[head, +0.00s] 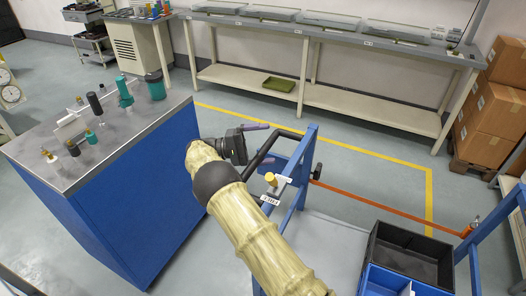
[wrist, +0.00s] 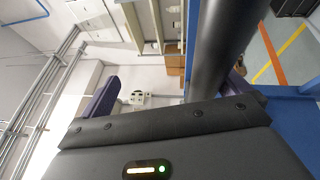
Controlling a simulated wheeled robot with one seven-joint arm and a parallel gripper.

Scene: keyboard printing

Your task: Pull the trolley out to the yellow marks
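The trolley has blue posts (head: 300,165) and a black handle bar (head: 272,146) on its left side. A yellow knob (head: 270,178) and a white tag are beside the handle. My gripper (head: 256,139) is at the handle's upper left. One purple finger reaches past the bar. The gripper looks open; the other finger is mostly hidden. Yellow marks (head: 370,151) form a line on the floor behind and right of the trolley.
A blue cabinet (head: 135,220) with bottles stands close on the left. A black crate (head: 408,252) and a blue bin (head: 385,283) are on the trolley. An orange strip (head: 390,207) runs along the trolley's far side. A long bench (head: 330,105) and stacked cartons (head: 495,110) stand behind.

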